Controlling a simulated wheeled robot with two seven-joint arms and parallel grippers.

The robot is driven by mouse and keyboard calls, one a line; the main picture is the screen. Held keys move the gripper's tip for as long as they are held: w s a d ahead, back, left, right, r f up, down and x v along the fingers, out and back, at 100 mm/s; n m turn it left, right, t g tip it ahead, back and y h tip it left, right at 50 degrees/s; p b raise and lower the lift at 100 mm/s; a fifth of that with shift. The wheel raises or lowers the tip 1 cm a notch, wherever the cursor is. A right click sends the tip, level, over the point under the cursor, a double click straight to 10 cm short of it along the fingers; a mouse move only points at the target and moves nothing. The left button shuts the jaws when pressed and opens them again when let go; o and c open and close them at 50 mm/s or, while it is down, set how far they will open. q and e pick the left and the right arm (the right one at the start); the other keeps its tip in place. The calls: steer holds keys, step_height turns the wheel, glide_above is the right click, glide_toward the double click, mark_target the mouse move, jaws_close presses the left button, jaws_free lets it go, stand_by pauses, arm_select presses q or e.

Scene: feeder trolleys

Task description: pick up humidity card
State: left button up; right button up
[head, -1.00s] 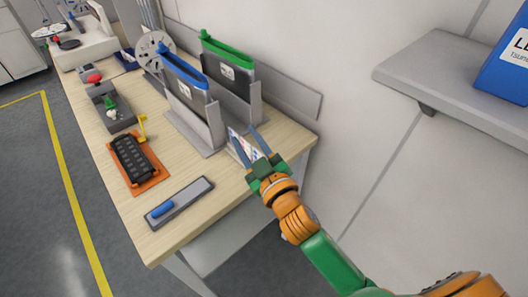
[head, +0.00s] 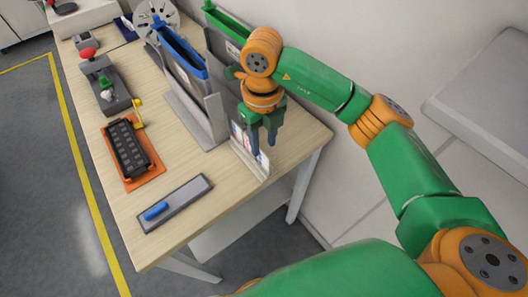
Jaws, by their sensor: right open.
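A small white card with coloured marks (head: 238,136), which looks like the humidity card, stands upright in a low grey holder (head: 248,167) near the table's right edge. My right gripper (head: 263,148) points down at the holder, its fingers open and dark blue. The fingers hide part of the card, and I cannot tell whether they touch it. My left gripper is not in view.
A grey tray with a blue tool (head: 156,211) and an orange board (head: 148,174) lie to the left. Bare wood (head: 190,160) lies between.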

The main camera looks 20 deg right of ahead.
mark_target(264, 157)
steer(key=shift+s+a+f+p, duration=0.1)
steer(key=shift+s+f+p, duration=0.1)
steer(key=shift+f+p, duration=0.35)
steer(key=shift+s+a+f+p, duration=0.1)
steer(key=shift+s+f+p, duration=0.2)
steer(key=shift+f, duration=0.35)
steer(key=f, duration=0.3)
steer(key=shift+w+d+f+p, duration=0.15)
steer(key=shift+w+p, duration=0.15)
steer(key=shift+w+d+f, duration=0.1)
steer(key=shift+f, duration=0.15)
jaws_close()
